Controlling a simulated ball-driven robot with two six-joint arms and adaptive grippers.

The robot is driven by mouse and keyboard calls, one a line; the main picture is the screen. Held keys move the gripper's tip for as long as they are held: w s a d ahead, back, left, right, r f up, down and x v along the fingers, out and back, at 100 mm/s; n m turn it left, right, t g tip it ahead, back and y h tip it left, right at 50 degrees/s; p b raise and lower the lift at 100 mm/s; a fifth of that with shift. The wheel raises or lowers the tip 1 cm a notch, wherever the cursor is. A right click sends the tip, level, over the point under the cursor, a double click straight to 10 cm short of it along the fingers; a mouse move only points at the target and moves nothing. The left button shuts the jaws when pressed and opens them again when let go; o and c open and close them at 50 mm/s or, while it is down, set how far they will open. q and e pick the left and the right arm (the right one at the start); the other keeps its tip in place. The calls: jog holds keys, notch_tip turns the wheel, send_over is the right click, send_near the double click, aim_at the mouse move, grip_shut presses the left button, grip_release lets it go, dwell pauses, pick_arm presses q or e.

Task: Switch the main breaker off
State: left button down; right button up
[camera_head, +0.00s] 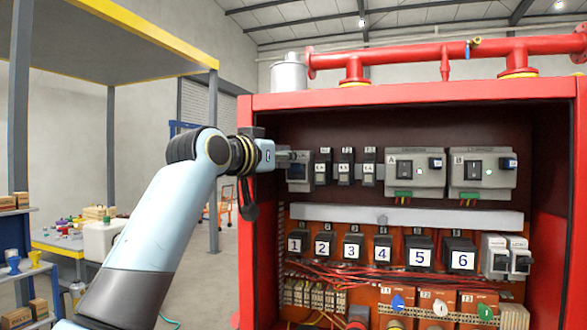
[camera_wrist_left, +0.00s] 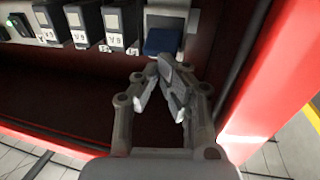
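The main breaker appears to be the grey unit (camera_head: 299,172) with a dark blue lever at the left end of the top row in the red cabinet. In the left wrist view its blue lever (camera_wrist_left: 162,41) is just beyond my fingertips. My left gripper (camera_head: 287,158) reaches in past the cabinet's left edge to the breaker's upper front. In the wrist view the left gripper (camera_wrist_left: 165,72) has its fingertips together with nothing between them. I cannot tell whether they touch the lever. My right gripper is not in view.
Small labelled breakers (camera_head: 345,167) stand just right of the main breaker. Two grey units (camera_head: 415,173) marked A and B follow. A grey duct (camera_head: 440,217) and numbered blocks (camera_head: 421,254) lie below. The red cabinet frame (camera_head: 247,230) stands close beside my left arm.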

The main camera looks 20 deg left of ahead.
pick_arm(q)
jog(key=shift+f, duration=0.1)
jog(key=shift+f+b, duration=0.4)
jog(key=shift+f, duration=0.4)
jog(key=shift+f+b, duration=0.35)
jog(key=shift+f, duration=0.4)
jog(key=shift+s, duration=0.15)
jog(key=p, duration=0.2)
send_near(298, 173)
jog(key=shift+d+v, duration=0.25)
jog(key=shift+v, duration=0.8)
jog(key=shift+d+r, duration=0.35)
jog(key=shift+d, duration=0.1)
